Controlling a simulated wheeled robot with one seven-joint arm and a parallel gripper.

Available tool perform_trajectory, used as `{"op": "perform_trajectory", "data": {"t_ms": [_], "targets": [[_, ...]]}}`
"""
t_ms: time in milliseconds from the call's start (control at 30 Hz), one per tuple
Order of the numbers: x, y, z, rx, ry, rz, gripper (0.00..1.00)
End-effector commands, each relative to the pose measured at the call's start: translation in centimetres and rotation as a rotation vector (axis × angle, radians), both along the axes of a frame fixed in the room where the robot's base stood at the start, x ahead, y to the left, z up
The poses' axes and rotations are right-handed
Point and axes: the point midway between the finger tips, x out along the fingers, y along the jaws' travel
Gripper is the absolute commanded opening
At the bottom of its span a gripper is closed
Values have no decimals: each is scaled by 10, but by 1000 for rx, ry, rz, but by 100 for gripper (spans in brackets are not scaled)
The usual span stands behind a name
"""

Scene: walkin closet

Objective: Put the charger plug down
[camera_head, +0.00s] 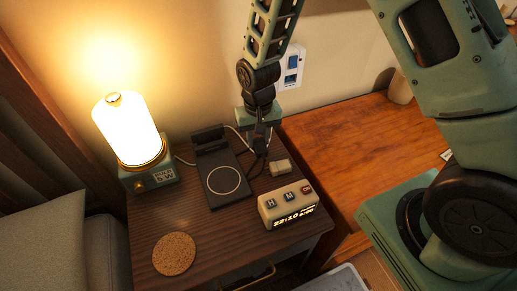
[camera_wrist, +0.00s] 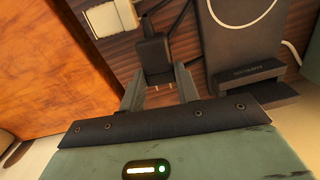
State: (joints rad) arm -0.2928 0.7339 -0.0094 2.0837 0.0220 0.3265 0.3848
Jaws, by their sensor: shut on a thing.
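My gripper (camera_head: 259,140) points down over the back right part of the dark wooden nightstand (camera_head: 215,237). In the wrist view its two fingers (camera_wrist: 158,76) are closed around a black charger plug (camera_wrist: 153,52). A dark cable leads away from the plug. In the head view the plug is mostly hidden by the fingers. It is low over the nightstand, but I cannot tell whether it touches the top.
A black charging stand (camera_head: 222,182) is left of my gripper. A small cream block (camera_head: 280,166) and a cream clock (camera_head: 288,205) are close by. A lit lamp (camera_head: 130,135) and cork coaster (camera_head: 174,254) stand left. A wall outlet (camera_head: 291,65) is behind.

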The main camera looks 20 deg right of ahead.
Motion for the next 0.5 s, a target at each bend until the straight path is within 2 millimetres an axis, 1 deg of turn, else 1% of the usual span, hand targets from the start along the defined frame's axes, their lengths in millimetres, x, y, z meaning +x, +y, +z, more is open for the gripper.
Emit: {"op": "perform_trajectory", "data": {"t_ms": [167,333,500], "targets": [[0,0,-16,0,1,0,0],[-1,0,-39,-1,2,0,0],[0,0,-40,1,-2,0,0]]}}
